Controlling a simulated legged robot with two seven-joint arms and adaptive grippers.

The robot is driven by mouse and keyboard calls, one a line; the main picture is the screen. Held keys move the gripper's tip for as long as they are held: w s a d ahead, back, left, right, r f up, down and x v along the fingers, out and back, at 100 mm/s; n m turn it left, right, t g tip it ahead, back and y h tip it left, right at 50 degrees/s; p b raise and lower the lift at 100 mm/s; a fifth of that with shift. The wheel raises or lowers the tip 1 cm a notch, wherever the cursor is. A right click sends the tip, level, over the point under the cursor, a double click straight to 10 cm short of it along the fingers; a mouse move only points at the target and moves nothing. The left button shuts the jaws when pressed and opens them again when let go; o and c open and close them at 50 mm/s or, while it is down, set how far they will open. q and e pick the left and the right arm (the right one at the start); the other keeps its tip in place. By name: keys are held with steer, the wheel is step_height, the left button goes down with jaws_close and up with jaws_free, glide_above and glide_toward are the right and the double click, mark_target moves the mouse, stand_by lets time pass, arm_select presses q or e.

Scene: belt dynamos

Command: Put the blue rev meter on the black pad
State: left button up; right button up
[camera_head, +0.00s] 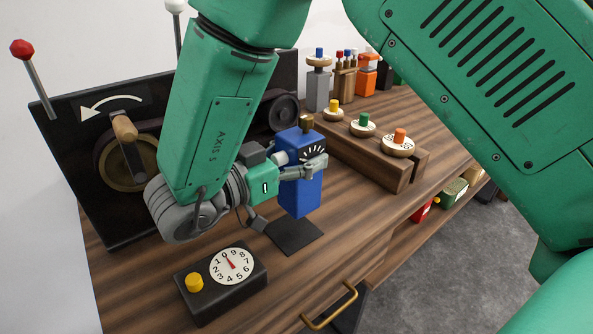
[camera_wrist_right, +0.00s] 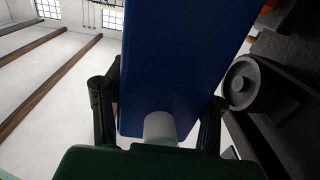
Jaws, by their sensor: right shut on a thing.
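The blue rev meter (camera_head: 301,190) is a tall blue block with a brass knob on top and a dial on its upper face. My right gripper (camera_head: 300,171) is shut on it and holds it roughly upright. The black pad (camera_head: 295,236) lies flat on the wooden bench, just below the meter in the head view. The meter's lower end appears above the pad; I cannot tell the exact gap. In the right wrist view the blue meter (camera_wrist_right: 185,65) fills the middle between the two fingers. My left gripper is not in view.
A black box with a numbered dial and yellow knob (camera_head: 222,283) sits at the front left of the pad. A black crank machine (camera_head: 110,200) stands behind left. A wooden block with coloured knobs (camera_head: 375,160) lies to the right. A brass handle (camera_head: 330,310) is at the front edge.

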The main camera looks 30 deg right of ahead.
mark_target(284, 182)
steer(key=f, duration=0.1)
steer(key=d+f, duration=0.1)
steer(key=f, duration=0.1)
steer(key=shift+w+f, duration=0.1)
steer(key=shift+f, duration=0.2)
steer(key=shift+w+a, duration=0.1)
steer(key=shift+a, duration=0.25)
steer(key=shift+a+r, duration=0.15)
steer(key=shift+a, duration=0.75)
steer(key=shift+d+f+b, duration=0.25)
steer(key=shift+f+b, duration=0.05)
steer(key=shift+d+f, duration=0.5)
steer(key=shift+d, duration=0.3)
steer(key=o, duration=1.5)
steer(key=shift+o, duration=0.8)
steer(key=shift+a, duration=0.1)
steer(key=shift+a+r, duration=0.3)
steer(key=shift+a, duration=0.35)
steer(key=a+r, duration=0.1)
steer(key=a, duration=0.6)
steer(key=shift+s+a, duration=0.15)
steer(key=shift+s, duration=0.3)
steer(key=shift+d, duration=0.25)
